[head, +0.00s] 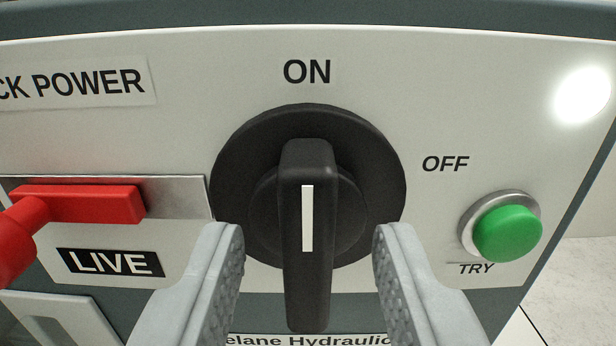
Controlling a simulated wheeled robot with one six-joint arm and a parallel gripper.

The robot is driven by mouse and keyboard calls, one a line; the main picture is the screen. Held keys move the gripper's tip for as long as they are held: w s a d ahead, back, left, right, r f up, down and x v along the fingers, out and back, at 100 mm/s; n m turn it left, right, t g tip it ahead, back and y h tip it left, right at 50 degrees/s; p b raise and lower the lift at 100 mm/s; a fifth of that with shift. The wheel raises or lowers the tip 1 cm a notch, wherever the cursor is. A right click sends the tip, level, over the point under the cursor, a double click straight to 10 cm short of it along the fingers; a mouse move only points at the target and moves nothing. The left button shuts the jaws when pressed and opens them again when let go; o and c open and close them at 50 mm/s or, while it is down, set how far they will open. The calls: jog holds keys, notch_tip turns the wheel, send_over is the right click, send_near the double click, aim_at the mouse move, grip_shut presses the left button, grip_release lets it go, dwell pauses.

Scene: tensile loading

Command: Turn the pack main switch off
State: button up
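The pack main switch (308,220) is a black rotary knob on a round black base, in the middle of the head view. Its handle stands upright with the white line vertical, toward the ON label (307,71) above it. The OFF label (445,163) is to the upper right of the knob. My gripper (308,240) is open, with one grey finger on each side of the handle. Gaps show between the fingers and the handle.
A red lever (80,205) sits at the left above a black LIVE label (110,262). A green TRY button (507,232) sticks out at the right, beyond the right finger.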

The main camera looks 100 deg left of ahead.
jog(key=shift+s+a, duration=0.1)
jog(key=shift+a, duration=0.75)
grip_shut()
